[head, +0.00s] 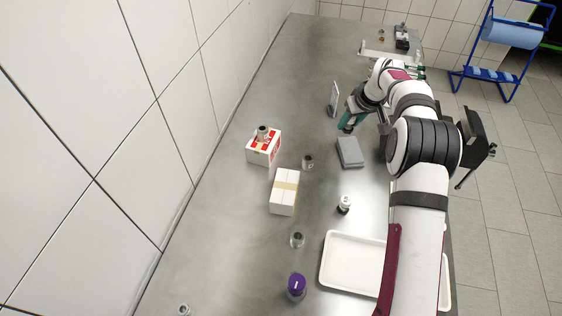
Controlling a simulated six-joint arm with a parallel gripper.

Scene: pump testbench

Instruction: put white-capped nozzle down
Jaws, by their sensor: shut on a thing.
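The grey box (350,152) and an upright thin plate (334,99) are close to my gripper. Nearer are a red-white box (264,147), a taped white box (284,192), a small dark-and-white bottle (344,204), a purple-capped jar (296,287) and a white tray (350,263).

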